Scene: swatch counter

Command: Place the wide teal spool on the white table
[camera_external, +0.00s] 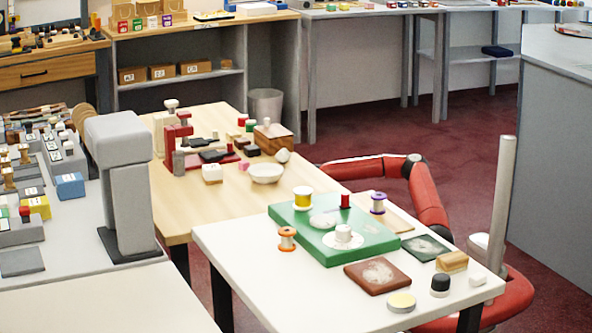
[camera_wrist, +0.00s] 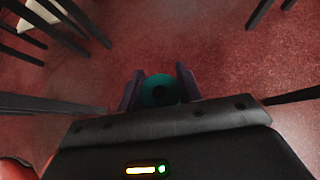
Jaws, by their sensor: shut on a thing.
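The wide teal spool (camera_wrist: 158,91) sits between the two dark fingers of my gripper (camera_wrist: 159,88) in the wrist view. The fingers are shut on it, and red floor shows below and around it. In the outside view my red arm reaches left behind the white table (camera_external: 290,280). There its far end, my gripper and the teal spool are hidden behind the tables. The white table stands in front of the arm, with several things on it.
On the white table are a green board (camera_external: 350,252), an orange spool (camera_external: 287,239), a purple spool (camera_external: 378,203), a brown tile (camera_external: 377,276) and a black-topped jar (camera_external: 440,284). The table's left front is bare. A wooden table (camera_external: 205,220) adjoins behind.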

